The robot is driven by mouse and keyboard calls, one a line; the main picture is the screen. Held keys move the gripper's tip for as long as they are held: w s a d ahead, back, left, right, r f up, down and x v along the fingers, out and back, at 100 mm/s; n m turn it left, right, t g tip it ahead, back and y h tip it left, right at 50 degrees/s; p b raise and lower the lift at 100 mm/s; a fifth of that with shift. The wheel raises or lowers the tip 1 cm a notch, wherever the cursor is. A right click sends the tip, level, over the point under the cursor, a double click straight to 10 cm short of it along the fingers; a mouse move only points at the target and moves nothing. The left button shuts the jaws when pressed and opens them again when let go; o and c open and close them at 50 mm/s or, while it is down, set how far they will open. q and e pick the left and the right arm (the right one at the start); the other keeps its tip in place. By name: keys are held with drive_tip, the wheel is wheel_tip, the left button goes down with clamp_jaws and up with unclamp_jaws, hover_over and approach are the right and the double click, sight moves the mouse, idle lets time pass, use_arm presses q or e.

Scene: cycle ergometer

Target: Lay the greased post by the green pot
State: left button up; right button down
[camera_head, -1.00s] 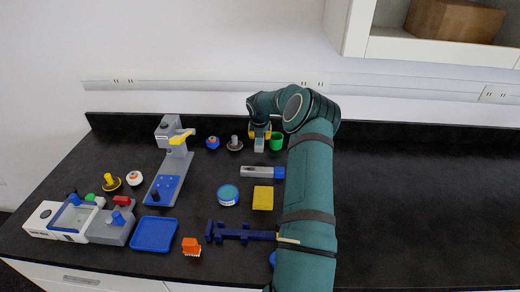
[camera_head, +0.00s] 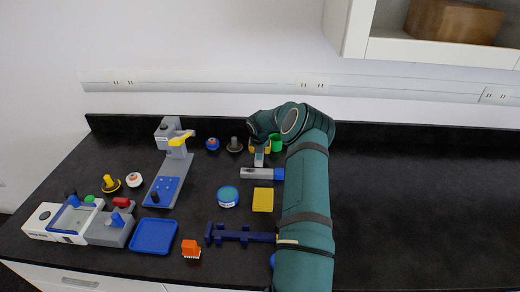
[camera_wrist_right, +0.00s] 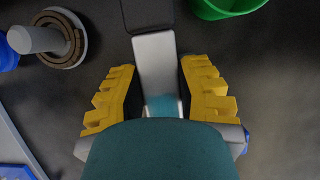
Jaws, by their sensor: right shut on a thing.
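My right gripper (camera_head: 260,148) reaches over the back of the bench, its yellow fingers shut on a grey post (camera_head: 259,159). In the right wrist view the post (camera_wrist_right: 155,60) runs between the fingers (camera_wrist_right: 157,98), with a dark part at its far end and a teal patch, perhaps the grease, near the fingers. The green pot (camera_head: 275,142) stands just right of the gripper; its rim (camera_wrist_right: 225,8) shows at the top of the wrist view. I cannot tell whether the post touches the bench. My left gripper is not in view.
A grey bar with a blue end (camera_head: 262,174) lies just in front of the post. A grey peg on a round base (camera_head: 234,145) stands to the left. A yellow block (camera_head: 263,200), blue tin (camera_head: 228,196) and navy frame (camera_head: 240,235) lie nearer. The bench's right side is clear.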

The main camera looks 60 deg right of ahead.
drive_tip(key=shift+f, duration=0.15)
drive_tip(key=c, duration=0.7)
unclamp_jaws()
drive_tip(key=shift+c, duration=0.2)
drive_tip(key=shift+r, duration=0.35)
drive_tip(key=v, duration=1.2)
drive_tip(key=shift+r+p, duration=0.15)
drive_tip(key=shift+p, duration=0.15)
